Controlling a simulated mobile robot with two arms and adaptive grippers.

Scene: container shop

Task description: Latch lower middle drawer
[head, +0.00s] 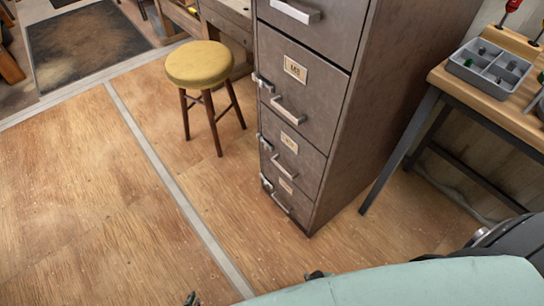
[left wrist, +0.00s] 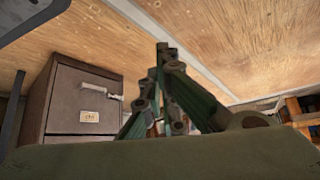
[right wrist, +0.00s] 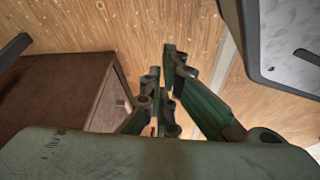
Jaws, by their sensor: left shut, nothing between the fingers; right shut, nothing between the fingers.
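The grey-brown metal cabinet (head: 345,110) stands upright on the wood floor, with drawers stacked on its front. The lower middle drawer (head: 307,158), third from the top, has a label, a bar handle (head: 283,166) and a small latch (head: 264,143) at its left edge. It looks flush; the latch position is too small to tell. The left wrist view shows a cabinet drawer front (left wrist: 65,118) upside down. My left gripper (left wrist: 158,62) is shut and empty, apart from the cabinet. My right gripper (right wrist: 162,62) is shut and empty, near the cabinet side (right wrist: 50,100).
A yellow-topped stool (head: 205,65) stands left of the cabinet. A workbench (head: 500,100) with a grey divided tray (head: 490,68) stands at the right. A dark mat (head: 85,45) lies at the far left.

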